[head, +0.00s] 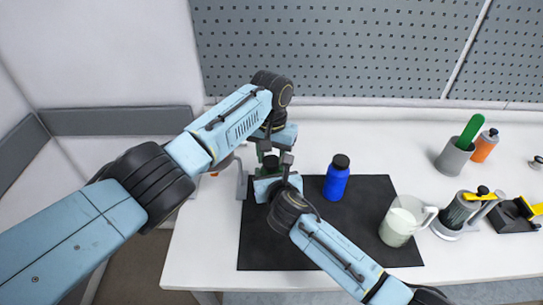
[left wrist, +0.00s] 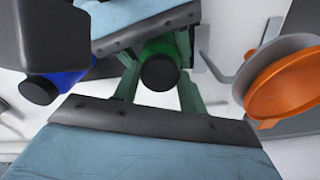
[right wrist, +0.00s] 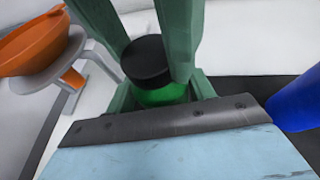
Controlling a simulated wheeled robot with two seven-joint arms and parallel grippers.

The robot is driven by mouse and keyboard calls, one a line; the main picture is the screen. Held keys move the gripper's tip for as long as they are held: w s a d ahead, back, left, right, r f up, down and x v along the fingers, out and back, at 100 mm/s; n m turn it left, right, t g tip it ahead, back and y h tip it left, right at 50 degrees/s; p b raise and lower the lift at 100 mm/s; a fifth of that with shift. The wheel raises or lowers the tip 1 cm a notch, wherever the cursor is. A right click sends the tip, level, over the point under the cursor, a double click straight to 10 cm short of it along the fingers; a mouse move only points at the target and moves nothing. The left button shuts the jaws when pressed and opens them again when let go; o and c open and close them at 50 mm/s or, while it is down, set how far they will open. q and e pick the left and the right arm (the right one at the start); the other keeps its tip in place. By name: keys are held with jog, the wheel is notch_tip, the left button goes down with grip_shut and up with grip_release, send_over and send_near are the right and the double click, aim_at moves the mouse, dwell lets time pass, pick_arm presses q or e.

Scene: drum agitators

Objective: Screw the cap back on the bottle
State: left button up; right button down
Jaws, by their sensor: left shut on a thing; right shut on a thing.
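A green bottle (right wrist: 160,96) with a black cap (right wrist: 147,60) stands between my two grippers. My left gripper (head: 271,153) comes down from above, its green fingers on either side of the cap, shut on it. My right gripper (head: 270,172) is lower and shut on the bottle's body. In the right wrist view the cap sits on top of the bottle, roughly in line with it; I cannot tell how far it is threaded. In the left wrist view the cap (left wrist: 160,73) shows from above. In the head view the arms hide most of the bottle.
A blue bottle (head: 337,182) with a black cap stands on the black mat (head: 370,230), right of my grippers. An orange funnel on a stand (left wrist: 285,85) is close by on the left. A milky jug (head: 400,222), a grey cup (head: 453,158) and other tools stand on the right.

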pick_arm(q)
jog(key=shift+m, duration=0.6)
jog(key=o, duration=1.1)
jog(key=shift+r, duration=2.3)
jog(key=shift+c, duration=0.3)
notch_tip(320, 180, up, 4)
jog(key=n, duration=0.5)
jog(key=shift+f, duration=0.25)
